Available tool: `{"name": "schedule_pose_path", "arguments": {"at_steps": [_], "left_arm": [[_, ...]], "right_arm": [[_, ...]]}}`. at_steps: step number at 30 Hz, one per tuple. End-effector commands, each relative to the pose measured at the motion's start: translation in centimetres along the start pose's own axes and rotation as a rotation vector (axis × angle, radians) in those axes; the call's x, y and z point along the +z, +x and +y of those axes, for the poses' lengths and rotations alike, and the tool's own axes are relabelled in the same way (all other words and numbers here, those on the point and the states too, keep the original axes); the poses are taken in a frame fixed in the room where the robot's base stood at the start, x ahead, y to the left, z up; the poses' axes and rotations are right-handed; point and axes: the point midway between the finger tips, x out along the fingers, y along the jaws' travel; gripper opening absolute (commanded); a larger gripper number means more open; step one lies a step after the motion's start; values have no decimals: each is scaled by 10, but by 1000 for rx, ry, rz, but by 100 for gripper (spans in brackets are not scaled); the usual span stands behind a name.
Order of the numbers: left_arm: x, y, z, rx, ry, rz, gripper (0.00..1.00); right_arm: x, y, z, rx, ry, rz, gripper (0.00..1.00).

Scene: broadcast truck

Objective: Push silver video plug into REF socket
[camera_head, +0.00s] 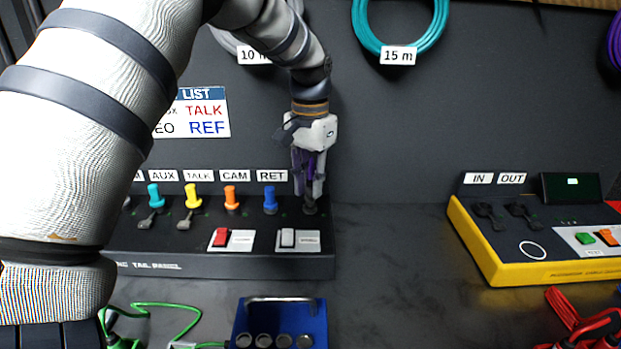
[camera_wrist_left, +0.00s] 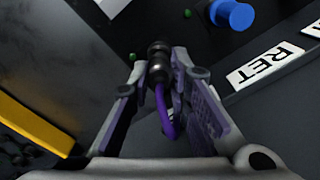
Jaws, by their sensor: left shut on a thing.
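My left gripper (camera_head: 308,192) reaches down over the right end of the dark tail panel (camera_head: 220,264), right of the blue plug under the RET label. In the left wrist view my left gripper (camera_wrist_left: 160,85) is shut on a dark grey, metallic-looking video plug (camera_wrist_left: 158,62) with a purple cable (camera_wrist_left: 165,112). The plug points at the panel top; I cannot tell whether its tip is inside a socket. No REF socket label is readable on the panel; the fingers cover that area. My right gripper is not in view.
Coloured plugs stand in a row, with the blue plug (camera_head: 270,200) nearest; it also shows in the left wrist view (camera_wrist_left: 232,14). A red switch (camera_head: 221,237) and a white switch (camera_head: 287,238) lie in front. A yellow-edged tester (camera_head: 535,272) stands right, beyond clear bench.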

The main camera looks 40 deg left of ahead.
Motion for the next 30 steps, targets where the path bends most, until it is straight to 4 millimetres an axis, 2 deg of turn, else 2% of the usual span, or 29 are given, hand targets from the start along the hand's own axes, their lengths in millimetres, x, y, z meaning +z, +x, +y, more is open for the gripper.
{"name": "schedule_pose_path", "arguments": {"at_steps": [14, 15, 18, 26, 30], "left_arm": [[0, 12, 0, 0, 0, 0, 0], [0, 13, 0, 0, 0, 0, 20], [0, 12, 0, 0, 0, 0, 41], [0, 12, 0, 0, 0, 1, 41], [-1, -4, 0, -1, 0, 4, 41]], "right_arm": [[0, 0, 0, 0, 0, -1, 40], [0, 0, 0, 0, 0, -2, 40], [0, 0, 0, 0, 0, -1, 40], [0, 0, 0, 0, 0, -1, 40], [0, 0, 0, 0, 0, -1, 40]]}}
